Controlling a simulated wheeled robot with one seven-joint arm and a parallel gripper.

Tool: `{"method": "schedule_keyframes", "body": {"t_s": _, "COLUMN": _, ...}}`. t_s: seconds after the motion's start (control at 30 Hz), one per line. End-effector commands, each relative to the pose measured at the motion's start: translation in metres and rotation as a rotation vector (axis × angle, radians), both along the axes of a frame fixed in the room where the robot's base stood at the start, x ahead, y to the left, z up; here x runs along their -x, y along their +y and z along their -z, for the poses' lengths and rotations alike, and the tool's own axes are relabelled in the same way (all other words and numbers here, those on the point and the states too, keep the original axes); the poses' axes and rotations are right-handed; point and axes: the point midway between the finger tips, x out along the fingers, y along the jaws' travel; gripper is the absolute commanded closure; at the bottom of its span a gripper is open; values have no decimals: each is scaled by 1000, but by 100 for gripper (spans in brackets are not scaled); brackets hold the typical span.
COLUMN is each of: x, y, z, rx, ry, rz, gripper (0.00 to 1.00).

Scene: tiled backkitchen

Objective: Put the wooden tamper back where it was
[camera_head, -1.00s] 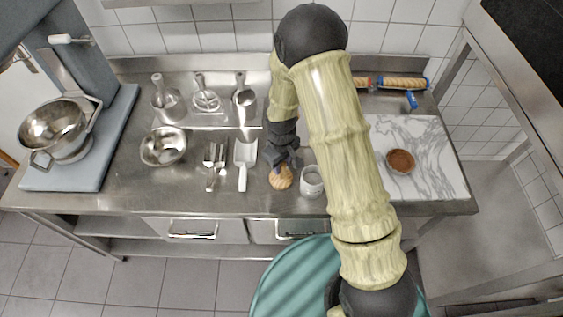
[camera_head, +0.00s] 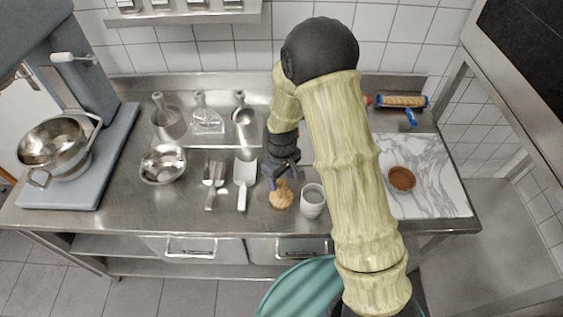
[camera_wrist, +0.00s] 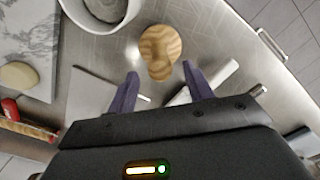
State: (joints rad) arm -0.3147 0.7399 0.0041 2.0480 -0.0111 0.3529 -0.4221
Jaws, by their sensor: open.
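The wooden tamper (camera_head: 281,199) stands on the steel counter near its front edge, left of a white cup (camera_head: 312,203). In the wrist view the tamper (camera_wrist: 160,48) shows its rounded light wood with dark grain, beyond the fingertips. My gripper (camera_head: 284,179) is low, at the back side of the tamper. In the wrist view my gripper (camera_wrist: 160,68) is open, one dark finger on each side of the tamper's near end. Whether the fingers touch it I cannot tell.
The cup (camera_wrist: 105,12) is close to the tamper. My arm hides the counter's middle.

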Motion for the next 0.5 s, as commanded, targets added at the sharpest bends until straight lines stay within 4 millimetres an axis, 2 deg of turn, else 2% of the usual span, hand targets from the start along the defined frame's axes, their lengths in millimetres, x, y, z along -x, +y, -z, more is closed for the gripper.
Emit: {"method": "schedule_keyframes", "body": {"t_s": 0.5, "x": -1, "y": 0, "z": -79, "rx": -1, "ry": -4, "rz": 1, "gripper": 49}}
